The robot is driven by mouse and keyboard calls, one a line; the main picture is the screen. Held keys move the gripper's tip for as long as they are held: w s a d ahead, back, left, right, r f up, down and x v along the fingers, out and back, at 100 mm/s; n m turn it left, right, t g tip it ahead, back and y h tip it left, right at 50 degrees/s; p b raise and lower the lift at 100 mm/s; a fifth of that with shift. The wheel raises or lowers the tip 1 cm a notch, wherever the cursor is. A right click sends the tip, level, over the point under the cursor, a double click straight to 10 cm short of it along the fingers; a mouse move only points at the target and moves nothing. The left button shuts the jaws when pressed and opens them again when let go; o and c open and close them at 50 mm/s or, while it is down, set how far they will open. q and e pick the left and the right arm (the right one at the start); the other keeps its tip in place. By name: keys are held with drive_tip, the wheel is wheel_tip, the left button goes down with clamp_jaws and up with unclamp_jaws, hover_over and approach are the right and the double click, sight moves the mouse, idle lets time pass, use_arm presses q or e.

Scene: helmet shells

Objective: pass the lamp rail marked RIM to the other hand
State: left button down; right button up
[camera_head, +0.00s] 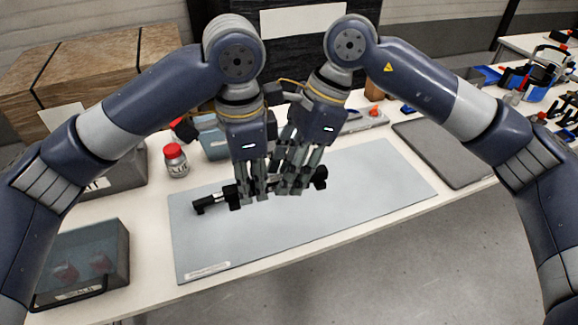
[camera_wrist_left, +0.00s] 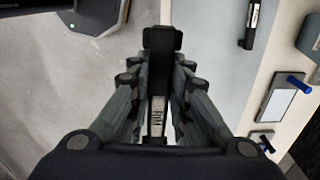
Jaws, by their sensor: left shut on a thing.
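The lamp rail marked RIM (camera_wrist_left: 157,112) is a dark bar with a pale label, between the fingers of my left gripper in the left wrist view. In the head view its black end (camera_head: 320,178) shows past my right gripper, and its middle is hidden by fingers. My left gripper (camera_head: 252,192) is shut on it, above the grey mat (camera_head: 330,215). My right gripper (camera_head: 292,183) is close beside the left one, its fingers at the rail. Whether they grip it is hidden.
Another dark rail (camera_head: 208,202) lies on the mat at left. A red-lidded jar (camera_head: 175,160), a blue-grey bin (camera_head: 212,138) and a clear box (camera_head: 85,262) stand around the mat. A grey tray (camera_head: 447,150) lies at right. The mat's front and right are clear.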

clamp_jaws()
use_arm(q)
drive_tip(key=c, duration=1.4)
unclamp_jaws()
